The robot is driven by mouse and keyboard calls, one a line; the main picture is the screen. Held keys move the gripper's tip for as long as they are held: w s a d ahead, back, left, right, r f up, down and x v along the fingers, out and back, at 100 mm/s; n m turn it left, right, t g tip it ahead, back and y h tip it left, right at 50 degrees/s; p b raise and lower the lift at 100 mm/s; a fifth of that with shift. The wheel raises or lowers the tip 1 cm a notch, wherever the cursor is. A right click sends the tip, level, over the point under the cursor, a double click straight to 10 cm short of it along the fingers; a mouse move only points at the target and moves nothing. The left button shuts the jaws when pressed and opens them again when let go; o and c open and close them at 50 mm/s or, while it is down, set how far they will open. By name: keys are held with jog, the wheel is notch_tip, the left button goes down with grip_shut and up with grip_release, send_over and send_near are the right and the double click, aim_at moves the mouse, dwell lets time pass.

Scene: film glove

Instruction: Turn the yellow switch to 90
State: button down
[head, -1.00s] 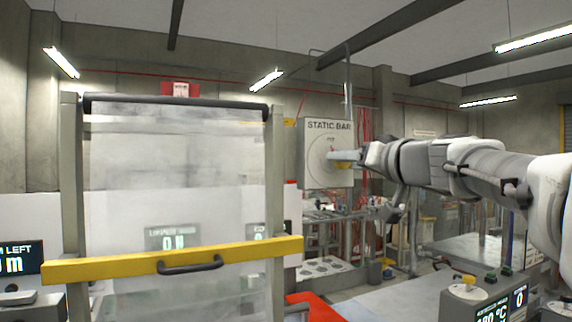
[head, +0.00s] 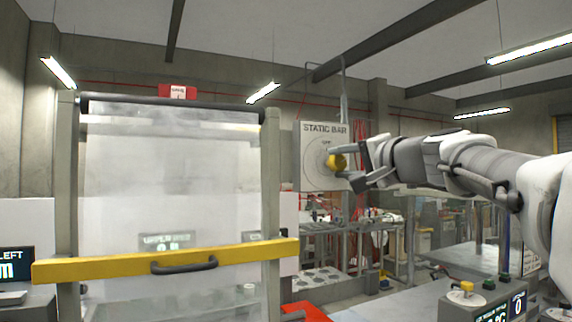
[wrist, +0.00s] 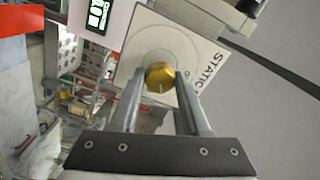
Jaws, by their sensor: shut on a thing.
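The yellow switch (head: 337,161) is a round knob on the white dial plate labelled STATIC BAR (head: 309,172). It also shows in the wrist view (wrist: 160,76), with a small pale mark low on its face. My gripper (wrist: 161,84) has one finger on each side of the knob and is shut on it. In the head view my gripper (head: 341,162) reaches in from the right, one finger above the knob and one below. Most of the dial's scale is too small to read.
A clear film frame with a yellow bar (head: 120,264) and black handle stands at left. A second yellow knob (head: 466,287) sits on a grey control box at lower right. Red cables and metal benches (head: 385,228) lie behind my arm.

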jog(key=m+p, duration=0.1)
jog(key=m, duration=0.5)
jog(key=shift+m, duration=0.3)
dwell(0.4)
jog(key=shift+c, duration=1.9)
grip_release()
jog(key=b+v, duration=0.1)
jog(key=v, duration=1.6)
jog(key=shift+s+b, duration=0.2)
jog(key=shift+b, duration=0.15)
jog(key=shift+d, duration=0.1)
